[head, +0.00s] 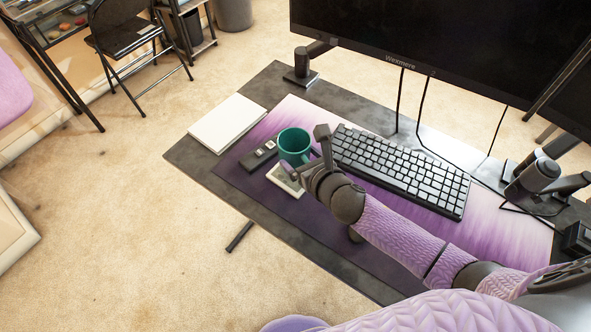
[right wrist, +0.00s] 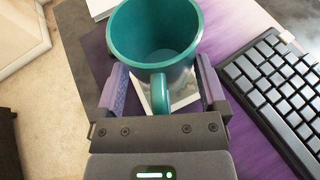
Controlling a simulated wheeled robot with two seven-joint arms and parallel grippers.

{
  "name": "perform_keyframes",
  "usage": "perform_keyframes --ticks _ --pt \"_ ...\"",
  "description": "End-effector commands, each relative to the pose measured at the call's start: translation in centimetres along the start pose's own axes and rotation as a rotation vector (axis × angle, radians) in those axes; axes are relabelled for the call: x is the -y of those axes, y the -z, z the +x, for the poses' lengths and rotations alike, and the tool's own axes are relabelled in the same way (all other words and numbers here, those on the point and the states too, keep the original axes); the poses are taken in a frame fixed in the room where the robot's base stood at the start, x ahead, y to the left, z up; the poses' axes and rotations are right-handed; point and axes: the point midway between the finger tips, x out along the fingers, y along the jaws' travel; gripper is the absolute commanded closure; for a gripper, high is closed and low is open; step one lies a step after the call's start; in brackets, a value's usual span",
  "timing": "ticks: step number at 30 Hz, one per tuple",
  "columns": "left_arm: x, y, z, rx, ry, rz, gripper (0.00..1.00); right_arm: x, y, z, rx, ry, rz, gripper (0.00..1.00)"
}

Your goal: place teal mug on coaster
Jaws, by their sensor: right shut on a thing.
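The teal mug (head: 294,143) is upright on the left part of the desk area, left of the keyboard. My right gripper (head: 305,156) is shut on it; in the right wrist view the mug (right wrist: 150,35) sits between the two fingers with its handle toward the palm. The pale coaster (head: 284,181) shows just below the mug in the head view, partly covered by my gripper. In the right wrist view the coaster (right wrist: 183,98) shows beneath and behind the mug's handle. I cannot tell whether the mug's base touches it. My left gripper is not in view.
The black keyboard (head: 405,170) lies close to the right of my gripper on the purple mat (head: 262,201). A small dark device (head: 259,155) lies left of the mug, with a white book or pad (head: 228,123) beyond it. A monitor (head: 440,45) stands behind.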

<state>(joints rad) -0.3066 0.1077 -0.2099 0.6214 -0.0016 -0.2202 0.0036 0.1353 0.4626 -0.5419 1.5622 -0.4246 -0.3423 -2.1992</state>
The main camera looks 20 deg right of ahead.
Motion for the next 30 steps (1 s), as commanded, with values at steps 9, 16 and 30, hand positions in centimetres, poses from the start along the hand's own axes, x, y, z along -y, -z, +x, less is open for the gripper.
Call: perform_keyframes --ticks 9,16,30 --pt "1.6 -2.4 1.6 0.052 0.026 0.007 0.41 0.0 2.5 1.0 0.001 0.000 -0.001 0.85" --pt "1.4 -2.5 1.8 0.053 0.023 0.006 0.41 0.0 2.8 1.1 0.000 0.000 0.000 0.00" --pt "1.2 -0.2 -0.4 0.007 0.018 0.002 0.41 -0.1 2.1 -3.5 -0.002 -0.001 -0.001 0.00"
